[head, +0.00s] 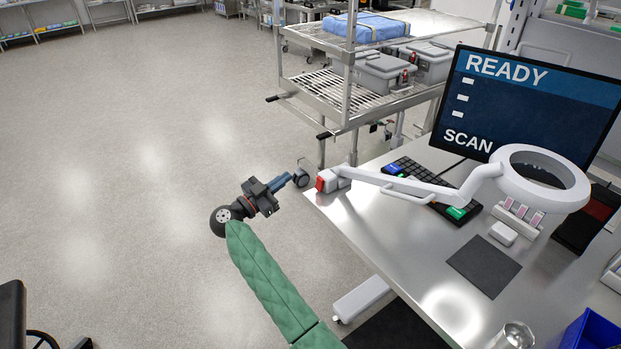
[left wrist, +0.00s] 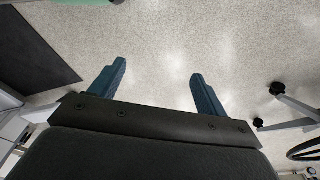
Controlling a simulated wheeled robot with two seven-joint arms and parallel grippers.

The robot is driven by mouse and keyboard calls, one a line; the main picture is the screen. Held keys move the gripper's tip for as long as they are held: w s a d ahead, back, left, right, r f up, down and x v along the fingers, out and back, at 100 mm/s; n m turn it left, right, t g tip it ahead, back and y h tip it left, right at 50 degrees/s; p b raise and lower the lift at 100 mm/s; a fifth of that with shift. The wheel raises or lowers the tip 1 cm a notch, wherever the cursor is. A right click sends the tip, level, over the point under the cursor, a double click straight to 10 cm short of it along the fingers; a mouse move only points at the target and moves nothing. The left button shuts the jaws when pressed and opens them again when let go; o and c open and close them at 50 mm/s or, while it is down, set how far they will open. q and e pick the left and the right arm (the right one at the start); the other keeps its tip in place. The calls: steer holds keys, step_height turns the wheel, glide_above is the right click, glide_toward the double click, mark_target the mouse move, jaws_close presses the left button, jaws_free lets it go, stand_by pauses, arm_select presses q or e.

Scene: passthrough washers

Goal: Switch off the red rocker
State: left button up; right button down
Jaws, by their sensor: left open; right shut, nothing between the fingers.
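The red rocker (head: 320,183) is on the end of the white clamp block of the magnifier lamp (head: 470,185), at the table's far left corner in the head view. My right gripper (head: 299,178), on the green-sleeved arm, is shut and empty. Its blue fingertips point at the rocker from the left with a small gap in the picture; I cannot tell the depth between them. Which way the rocker is tipped is too small to tell. My left gripper (left wrist: 157,76) is open and empty above the floor in the left wrist view, and is not seen in the head view.
The steel table (head: 350,210) holds a keyboard (head: 405,172), a monitor (head: 530,95) and a dark mat (head: 484,266). A wire cart (head: 345,110) with grey boxes stands behind the table's corner.

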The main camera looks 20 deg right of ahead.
steer(key=shift+s+d+f+n+g, duration=0.15)
steer(key=shift+s+d+n+g, duration=0.05)
steer(key=shift+s+n+g, duration=0.2)
steer(key=shift+s+d+f+n+g, duration=0.2)
steer(key=shift+s+n+g, duration=0.1)
steer(key=shift+s+g, duration=0.15)
arm_select(q)
steer(key=shift+s, duration=0.1)
arm_select(e)
steer(key=shift+r, duration=0.1)
step_height(320, 180, up, 2)
steer(key=p, duration=0.5)
glide_above(320, 184)
steer(key=a, duration=0.2)
steer(key=shift+d+f+h, duration=0.1)
steer(key=shift+f+h, duration=0.2)
steer(key=shift+f, duration=0.55)
steer(key=shift+a+f+p, duration=0.2)
steer(key=shift+f+p, duration=0.5)
steer(key=shift+f, duration=0.55)
arm_select(q)
steer(key=s+a+f, duration=0.4)
steer(key=s+f, duration=0.3)
steer(key=f, duration=0.3)
steer(key=shift+a+f+t, duration=0.2)
steer(key=shift+a+t, duration=0.1)
